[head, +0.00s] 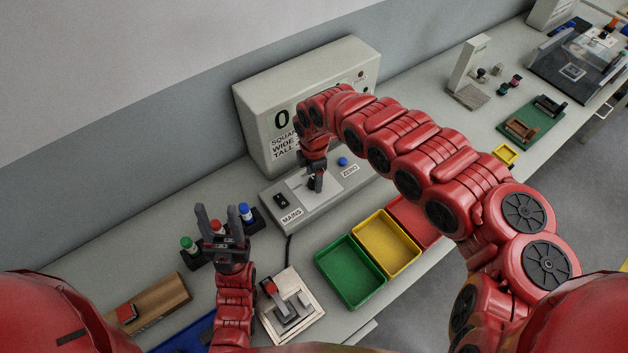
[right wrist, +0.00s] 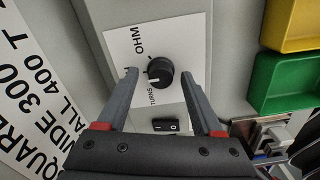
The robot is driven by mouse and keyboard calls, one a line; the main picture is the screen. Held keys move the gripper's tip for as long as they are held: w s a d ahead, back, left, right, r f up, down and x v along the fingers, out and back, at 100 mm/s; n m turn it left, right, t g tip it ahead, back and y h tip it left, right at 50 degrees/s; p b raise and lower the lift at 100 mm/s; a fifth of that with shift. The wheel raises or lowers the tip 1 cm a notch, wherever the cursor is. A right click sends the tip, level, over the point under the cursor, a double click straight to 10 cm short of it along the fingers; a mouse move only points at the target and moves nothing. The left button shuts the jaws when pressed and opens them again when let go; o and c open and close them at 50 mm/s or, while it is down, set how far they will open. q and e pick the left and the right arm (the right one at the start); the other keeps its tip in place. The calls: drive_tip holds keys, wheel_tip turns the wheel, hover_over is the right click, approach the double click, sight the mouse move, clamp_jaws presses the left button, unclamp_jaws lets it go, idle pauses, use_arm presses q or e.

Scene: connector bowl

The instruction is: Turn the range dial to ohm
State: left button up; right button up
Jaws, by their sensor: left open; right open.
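The range dial (right wrist: 160,73) is a black round knob on a white plate (right wrist: 180,38) marked OHM and TURNS, with a third label partly hidden by a finger. A pale mark on the knob faces left in the right wrist view, away from the OHM lettering. My right gripper (right wrist: 162,78) is open, its fingers on either side of the dial with gaps; contact does not show. In the head view my right gripper (head: 317,182) is over the instrument's sloping base and hides the dial. My left gripper (head: 224,220) is open and empty, upright left of the base.
The grey instrument (head: 245,110) stands against the wall, with a MAINS switch (head: 281,201) and blue ZERO button (head: 343,161) on its base. Green (head: 350,302), yellow (head: 387,270) and red trays lie in front. Capped bottles (head: 246,212) stand beside my left gripper.

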clamp_jaws()
idle(0.4)
drive_tip(key=shift+m, duration=0.4)
drive_tip(key=m, duration=0.4)
drive_tip(key=shift+s+m, duration=0.15)
drive_tip(key=shift+m, duration=0.15)
drive_tip(key=m, duration=0.2)
drive_tip(key=shift+m, duration=0.3)
drive_tip(key=shift+f+m, duration=0.1)
drive_tip(key=shift+m, duration=1.8)
